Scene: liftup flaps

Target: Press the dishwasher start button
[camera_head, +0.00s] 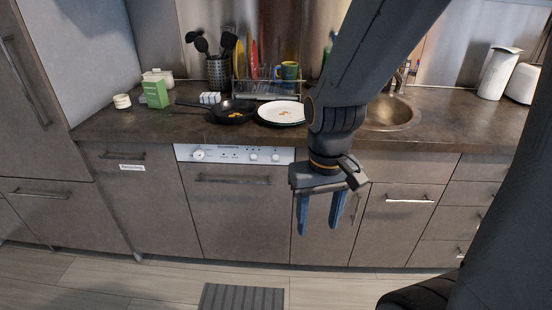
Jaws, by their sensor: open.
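The dishwasher (240,211) is built in under the counter, with a brown front and a handle bar near its top. Its white control panel (235,154) runs along the top edge and carries a round dial at the left, smaller knobs at the right and small marks between. I cannot tell which one is the start button. My gripper (318,228) hangs open and empty with its blue fingers pointing down. In the picture it is to the right of the panel and lower than it, in front of the neighbouring cabinet. It appears apart from the dishwasher.
The brown counter (130,125) holds a black pan (232,111), a white plate (281,113), a dish rack and a green box (156,93). A sink (392,114) is behind my arm. Cabinet handles stick out on both sides. A grey mat (242,297) lies on the otherwise open floor.

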